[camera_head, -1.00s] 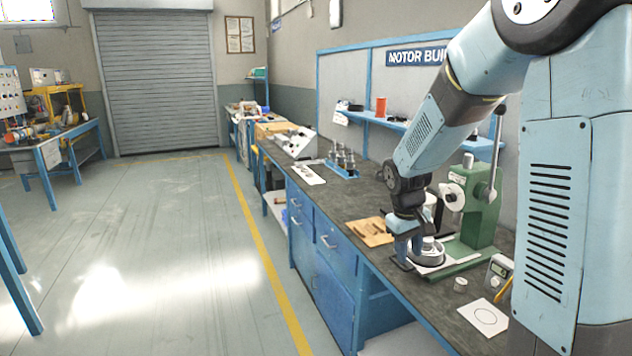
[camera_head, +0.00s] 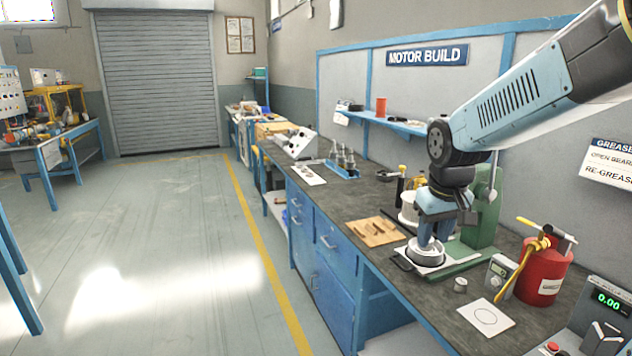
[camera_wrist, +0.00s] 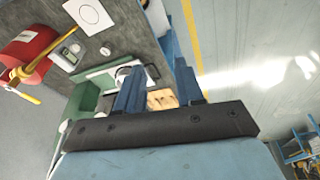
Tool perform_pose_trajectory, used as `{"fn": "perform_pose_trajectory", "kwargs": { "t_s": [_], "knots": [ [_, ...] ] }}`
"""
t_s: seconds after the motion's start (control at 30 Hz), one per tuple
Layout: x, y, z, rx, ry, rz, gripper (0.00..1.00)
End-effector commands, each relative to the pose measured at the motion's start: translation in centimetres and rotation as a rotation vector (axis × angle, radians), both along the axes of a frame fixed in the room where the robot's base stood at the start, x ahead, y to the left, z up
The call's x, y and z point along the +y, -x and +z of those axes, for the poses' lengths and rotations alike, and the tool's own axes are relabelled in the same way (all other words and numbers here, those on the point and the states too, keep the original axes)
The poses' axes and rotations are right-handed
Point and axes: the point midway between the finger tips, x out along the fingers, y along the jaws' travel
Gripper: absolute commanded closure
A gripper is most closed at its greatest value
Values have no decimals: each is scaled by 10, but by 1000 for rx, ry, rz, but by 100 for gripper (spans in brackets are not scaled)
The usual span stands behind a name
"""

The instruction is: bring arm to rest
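My gripper (camera_head: 430,240) points down over the bench in the head view, just above or beside a round metal part (camera_head: 424,257) on a white sheet; I cannot tell whether they touch. In the wrist view my gripper's two blue fingers (camera_wrist: 158,72) stand apart with no object held between them. The left finger partly covers the round part (camera_wrist: 122,76). The arm reaches in from the right, and its upper link slopes down to the wrist.
The green press (camera_head: 485,215) stands close behind my gripper. A wooden board (camera_head: 374,231) lies to the left. A red grease canister (camera_head: 545,270), a small meter (camera_head: 499,272) and a scale (camera_head: 603,318) stand to the right. The floor aisle (camera_head: 170,230) is clear.

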Motion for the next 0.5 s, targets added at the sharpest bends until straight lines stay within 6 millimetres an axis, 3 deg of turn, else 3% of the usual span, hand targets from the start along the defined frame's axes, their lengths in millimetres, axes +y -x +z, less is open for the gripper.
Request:
{"fn": "perform_pose_trajectory", "kwargs": {
  "t_s": [0.5],
  "knots": [
    [-2,76,46,-132,-70,-94,63]
  ]
}}
